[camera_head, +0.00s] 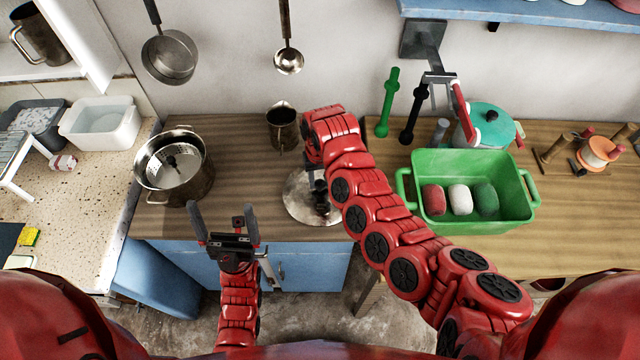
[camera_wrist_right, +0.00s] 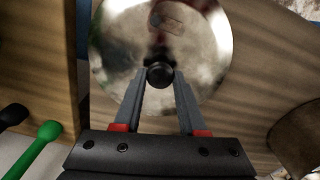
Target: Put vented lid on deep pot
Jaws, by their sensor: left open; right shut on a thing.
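The lid (camera_head: 298,198) is a shiny round metal disc with a black knob, at the wooden counter's front edge in the head view. My right gripper (camera_wrist_right: 160,78) is shut on the lid's knob; the lid (camera_wrist_right: 112,50) fills the upper middle of the right wrist view. The arm hides part of the lid in the head view, and I cannot tell whether it touches the counter. The deep pot (camera_head: 193,185) is steel and stands at the counter's left, with a perforated insert in its open top. My left gripper (camera_head: 222,210) is open and empty, in front of the pot.
A metal jug (camera_head: 283,128) stands behind the lid. A green tub (camera_head: 475,165) with rolled cloths and a teal pot (camera_head: 490,122) are at the right. Bare counter (camera_head: 240,185) lies between pot and lid.

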